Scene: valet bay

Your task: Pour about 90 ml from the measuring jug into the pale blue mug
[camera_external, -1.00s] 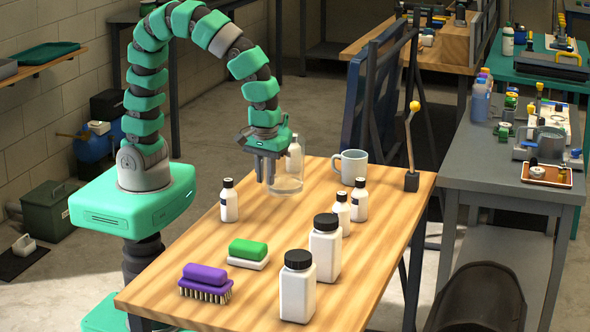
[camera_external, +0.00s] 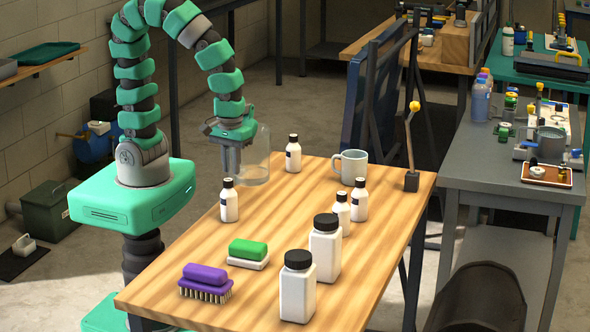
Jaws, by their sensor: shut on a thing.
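The measuring jug (camera_external: 257,157) is clear and see-through, and it stands upright by the table's far left edge. My gripper (camera_external: 230,168) is at its left side, shut on it; the exact grip point is hard to see. The jug looks raised off the table. I cannot make out the liquid level in it. The pale blue mug (camera_external: 352,168) stands upright on the table to the right of the jug, well apart from it, with its handle to the left. The inside of the mug is not clear to see.
A small white bottle (camera_external: 293,154) stands between jug and mug. Another (camera_external: 229,201) stands below the gripper, and two (camera_external: 343,214) (camera_external: 360,200) are in front of the mug. Larger bottles (camera_external: 325,248) (camera_external: 297,287), a green-topped block (camera_external: 248,253) and a purple brush (camera_external: 205,283) are nearer. A post (camera_external: 411,180) stands right of the mug.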

